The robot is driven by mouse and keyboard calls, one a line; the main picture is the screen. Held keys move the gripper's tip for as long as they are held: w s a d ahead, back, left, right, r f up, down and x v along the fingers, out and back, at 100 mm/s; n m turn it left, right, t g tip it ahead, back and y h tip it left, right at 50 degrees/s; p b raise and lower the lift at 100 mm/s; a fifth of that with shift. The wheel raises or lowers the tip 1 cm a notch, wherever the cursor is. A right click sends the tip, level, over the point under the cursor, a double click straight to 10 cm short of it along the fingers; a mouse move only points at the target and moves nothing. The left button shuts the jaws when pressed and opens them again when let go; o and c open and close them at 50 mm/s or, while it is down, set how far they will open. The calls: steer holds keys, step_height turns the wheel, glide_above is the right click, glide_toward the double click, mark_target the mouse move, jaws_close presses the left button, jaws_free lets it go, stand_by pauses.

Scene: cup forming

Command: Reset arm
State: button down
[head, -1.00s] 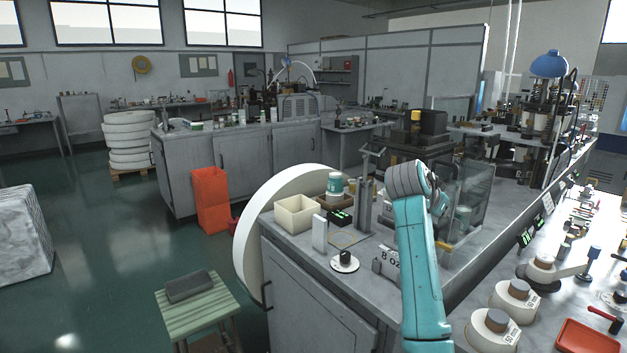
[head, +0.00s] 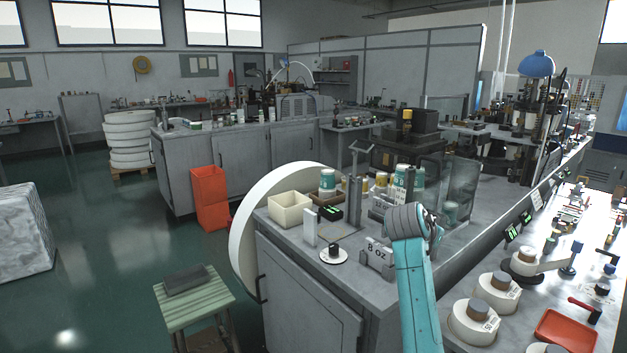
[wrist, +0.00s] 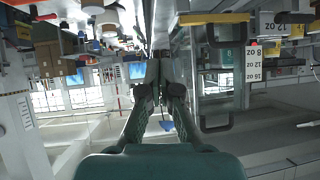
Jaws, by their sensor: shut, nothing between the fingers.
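My gripper (wrist: 160,95) shows in the wrist view with its two dark fingers together and nothing between them. It points into open space above the benches, and the picture there is upside down. In the head view my teal arm rises at the lower right, its grey joint in front of the workbench (head: 300,262). My gripper cannot be made out in that view. The fingers touch nothing that I can see.
On the bench are a cream bin (head: 289,210), a teal-and-white cup (head: 327,183), an 8 OZ sign (head: 377,258) and a clear guard (head: 458,190). Paper reels (head: 474,320) and a red tray (head: 566,331) stand at right.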

steer(key=s+a+f+n+t+y, duration=0.15)
steer(key=s+f, duration=0.35)
steer(key=f, duration=0.7)
steer(key=s+a+f+n+t+y, duration=0.1)
steer(key=s+a+f+n, duration=0.3)
steer(key=f, duration=0.8)
steer(key=s+a+f+n+t+y, duration=0.1)
steer(key=s+f, duration=0.5)
steer(key=s, duration=0.4)
steer(key=s+a+f+n+y, duration=0.1)
steer(key=s+a+f+y, duration=0.1)
steer(key=s+f, duration=0.6)
steer(key=s+a+r+n+t+y, duration=0.1)
steer(key=s+a, duration=0.1)
steer(key=s, duration=1)
steer(key=s+a+r+n+t+y, duration=0.1)
steer(key=s+r, duration=0.1)
steer(key=s, duration=1.1)
steer(key=s+a+r, duration=0.1)
steer(key=s+r, duration=1.1)
steer(key=s, duration=0.4)
steer(key=shift+a+r+t, duration=0.15)
steer(key=shift+r+t, duration=0.25)
steer(key=shift+t, duration=0.05)
steer(key=shift+s+y, duration=0.1)
steer(key=shift+y, duration=0.15)
